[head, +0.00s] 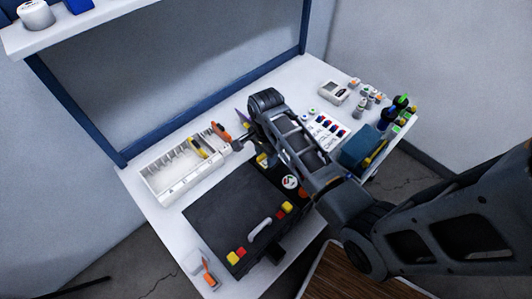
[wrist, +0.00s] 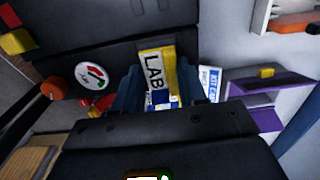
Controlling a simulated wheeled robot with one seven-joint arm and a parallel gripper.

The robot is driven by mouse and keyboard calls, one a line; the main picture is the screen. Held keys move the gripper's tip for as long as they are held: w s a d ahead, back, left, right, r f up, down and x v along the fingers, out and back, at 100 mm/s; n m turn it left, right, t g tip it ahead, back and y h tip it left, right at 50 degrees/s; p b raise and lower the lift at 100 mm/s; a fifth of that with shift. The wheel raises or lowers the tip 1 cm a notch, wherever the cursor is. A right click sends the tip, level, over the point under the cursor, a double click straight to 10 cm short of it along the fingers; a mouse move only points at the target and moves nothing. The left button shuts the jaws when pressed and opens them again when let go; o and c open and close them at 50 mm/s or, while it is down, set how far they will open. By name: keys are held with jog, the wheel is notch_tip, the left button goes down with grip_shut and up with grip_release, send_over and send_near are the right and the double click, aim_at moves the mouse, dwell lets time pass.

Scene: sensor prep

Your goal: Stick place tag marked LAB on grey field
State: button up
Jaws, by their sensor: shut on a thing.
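The place tag (wrist: 153,72) is a white and yellow piece with LAB in black letters, shown turned sideways in the wrist view. My gripper (wrist: 158,88) is shut on it, with a dark blue finger on each side. In the head view a small yellow bit (head: 262,159) shows below my wrist, by the far edge of the dark case (head: 225,213); my arm hides much of this spot. The case also shows in the wrist view (wrist: 110,36), behind the tag. I cannot pick out a separate grey field; whether the tag touches the case is unclear.
A white divided tray (head: 165,187) stands left of my wrist. A white card (wrist: 210,82) and a purple thing (wrist: 262,104) lie close by. Small bottles crowd the right.

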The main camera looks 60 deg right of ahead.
aim_at(266, 160)
jog(key=shift+f+p, duration=0.45)
dwell(2.0)
jog(key=o, duration=1.3)
jog(key=shift+r, duration=0.1)
jog(key=shift+r, duration=3.4)
